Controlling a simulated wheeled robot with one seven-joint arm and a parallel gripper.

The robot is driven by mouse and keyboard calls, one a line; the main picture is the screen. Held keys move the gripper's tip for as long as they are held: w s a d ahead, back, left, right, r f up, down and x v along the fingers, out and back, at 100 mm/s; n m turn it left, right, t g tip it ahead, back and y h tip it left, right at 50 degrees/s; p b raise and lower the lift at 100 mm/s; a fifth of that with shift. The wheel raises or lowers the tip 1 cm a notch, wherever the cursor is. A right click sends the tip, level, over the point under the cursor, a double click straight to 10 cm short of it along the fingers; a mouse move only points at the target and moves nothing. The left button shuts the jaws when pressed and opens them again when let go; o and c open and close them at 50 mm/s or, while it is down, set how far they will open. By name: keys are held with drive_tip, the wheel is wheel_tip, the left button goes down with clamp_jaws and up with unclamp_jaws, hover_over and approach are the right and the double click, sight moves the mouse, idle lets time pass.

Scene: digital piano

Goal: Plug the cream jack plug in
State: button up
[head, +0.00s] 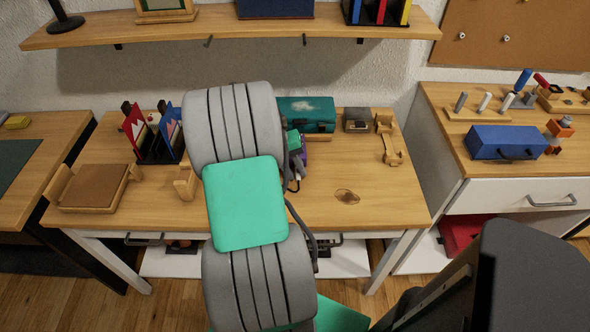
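My arm crosses the middle of the head view and covers the centre of the wooden desk (350,210). A dark cable (299,218) curves down beside the arm.
A teal case (306,114), a small grey box (357,120) and a wooden stand (391,150) are along the desk's back right. Red and blue upright pieces (150,135) and a wooden tray (95,187) are left. The desk's right front is clear. A shelf (350,27) hangs above.

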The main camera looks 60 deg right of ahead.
drive_tip(key=shift+o, duration=1.2)
drive_tip(key=shift+p+v, duration=2.05)
drive_tip(key=shift+v, duration=0.45)
